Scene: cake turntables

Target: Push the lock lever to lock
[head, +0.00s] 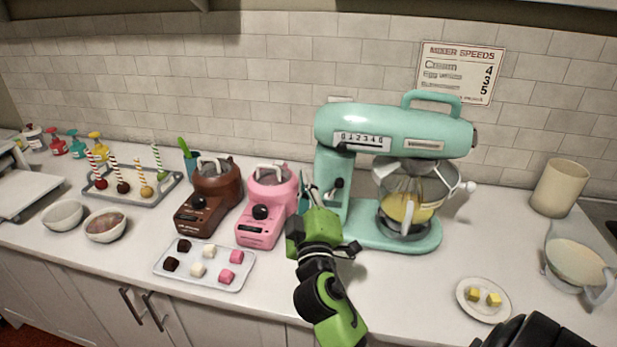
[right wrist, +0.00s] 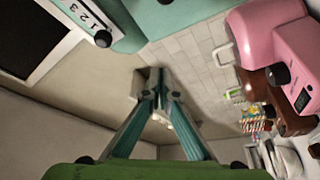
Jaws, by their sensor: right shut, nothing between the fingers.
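The mint stand mixer (head: 392,128) stands against the tiled wall, right of centre in the head view. A small dark lever (head: 338,184) shows on its column; I cannot tell for sure that it is the lock lever. My right gripper (head: 311,192) is shut and empty, pointing up just left of the mixer's column. I cannot tell whether it touches the column. In the right wrist view its fingertips (right wrist: 160,84) meet, with the mixer (right wrist: 122,22) at top left and its black speed knob (right wrist: 103,38) beside the numbers. My left gripper is out of view.
Close left of my gripper are a pink machine (head: 264,212) and a brown machine (head: 207,195). A tray (head: 207,284) of small cubes lies in front of them. A plate (head: 484,316) with yellow cubes is at front right.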

